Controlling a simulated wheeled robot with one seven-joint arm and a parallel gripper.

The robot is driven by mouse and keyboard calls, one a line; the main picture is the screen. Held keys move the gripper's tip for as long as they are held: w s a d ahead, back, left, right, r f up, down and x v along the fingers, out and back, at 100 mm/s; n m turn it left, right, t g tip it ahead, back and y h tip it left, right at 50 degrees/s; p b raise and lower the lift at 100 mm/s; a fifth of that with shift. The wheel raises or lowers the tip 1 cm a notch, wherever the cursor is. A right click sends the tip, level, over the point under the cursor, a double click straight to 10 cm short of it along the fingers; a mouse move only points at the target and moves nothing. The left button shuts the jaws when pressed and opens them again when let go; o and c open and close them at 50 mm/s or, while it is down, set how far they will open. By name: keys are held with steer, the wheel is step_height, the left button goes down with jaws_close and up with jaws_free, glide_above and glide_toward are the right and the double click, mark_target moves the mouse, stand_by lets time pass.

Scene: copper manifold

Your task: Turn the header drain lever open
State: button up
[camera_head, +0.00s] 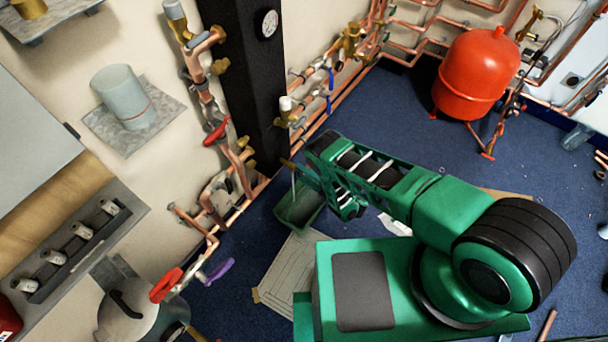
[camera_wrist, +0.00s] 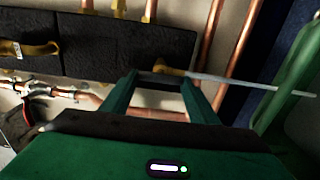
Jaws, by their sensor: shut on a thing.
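The black header (camera_head: 243,85) stands upright against the wall in the head view. In the wrist view its dark body (camera_wrist: 120,48) lies across the upper left. A small brass-yellow drain lever (camera_head: 286,163) shows near the header's lower end. It also shows in the wrist view (camera_wrist: 170,71), between my fingertips. My gripper (camera_head: 300,170) is at the lever, and in the wrist view its two green fingers (camera_wrist: 160,82) are shut on it. A thin grey rod (camera_wrist: 250,84) runs right from there. The contact is small and partly hidden by the fingers.
A green tray (camera_head: 300,210) sits on the floor below my gripper. Copper pipes (camera_head: 240,170) with a red lever (camera_head: 216,132) run close on the left. Blue levers (camera_head: 329,88) are behind. A red tank (camera_head: 475,72) stands at the back right. Blue floor (camera_head: 400,110) is open between.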

steer(key=shift+s+f, duration=0.2)
steer(key=shift+s, duration=0.05)
steer(key=o, duration=1)
steer(key=shift+o, duration=0.2)
steer(key=shift+w, duration=0.15)
steer(key=shift+r, duration=0.1)
